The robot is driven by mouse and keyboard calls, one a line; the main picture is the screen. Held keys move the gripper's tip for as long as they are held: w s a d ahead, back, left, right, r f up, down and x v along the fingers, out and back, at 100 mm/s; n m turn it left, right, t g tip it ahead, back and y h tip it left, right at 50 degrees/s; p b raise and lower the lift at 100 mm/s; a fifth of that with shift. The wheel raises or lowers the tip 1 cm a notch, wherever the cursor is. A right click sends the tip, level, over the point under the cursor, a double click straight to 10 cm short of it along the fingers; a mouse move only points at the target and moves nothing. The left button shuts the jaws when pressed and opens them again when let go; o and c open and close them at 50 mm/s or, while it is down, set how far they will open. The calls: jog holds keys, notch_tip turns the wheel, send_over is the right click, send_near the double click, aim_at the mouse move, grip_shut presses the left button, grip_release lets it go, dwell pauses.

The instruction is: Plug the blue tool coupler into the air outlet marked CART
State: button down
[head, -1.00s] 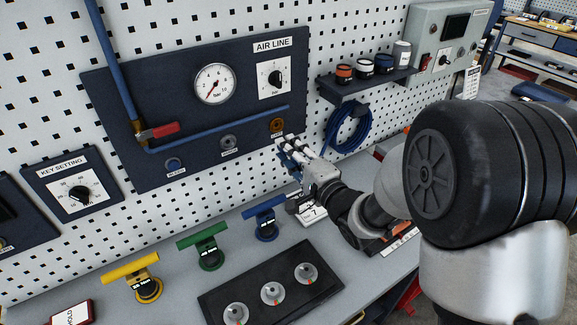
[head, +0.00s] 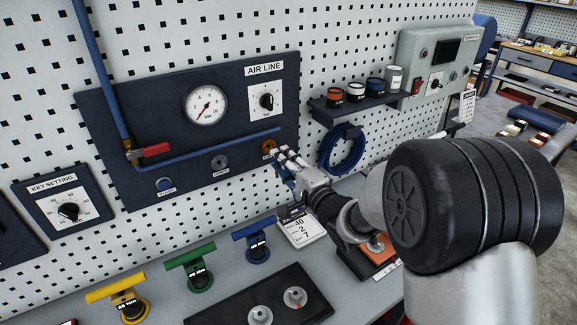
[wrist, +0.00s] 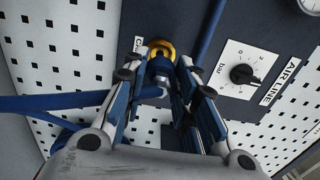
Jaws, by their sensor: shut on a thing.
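The brass-ringed air outlet (head: 269,147) is at the right end of the row on the dark AIR LINE panel. In the wrist view the outlet (wrist: 161,50) is straight ahead, beside a label of which only the first letter, C, shows. My gripper (head: 280,155) is shut on the blue tool coupler (wrist: 162,70), which lies between the fingers (wrist: 160,90). The coupler's far end overlaps the lower part of the brass ring; I cannot tell whether it is seated or just in front. In the head view the fingers mostly hide the coupler.
A blue outlet (head: 165,184) and a grey outlet (head: 219,162) sit further left on the panel. A coiled blue hose (head: 342,150) hangs right of my gripper, under a shelf (head: 350,101) of small jars. Coloured T-handled tools (head: 200,272) stand on the bench below.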

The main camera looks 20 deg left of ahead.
jog(key=shift+x, duration=1.4)
jog(key=shift+w+a, duration=0.35)
jog(key=shift+a, duration=0.05)
dwell(1.0)
jog(key=c, duration=1.2)
grip_release()
jog(key=v, duration=1.2)
jog(key=shift+o, duration=0.2)
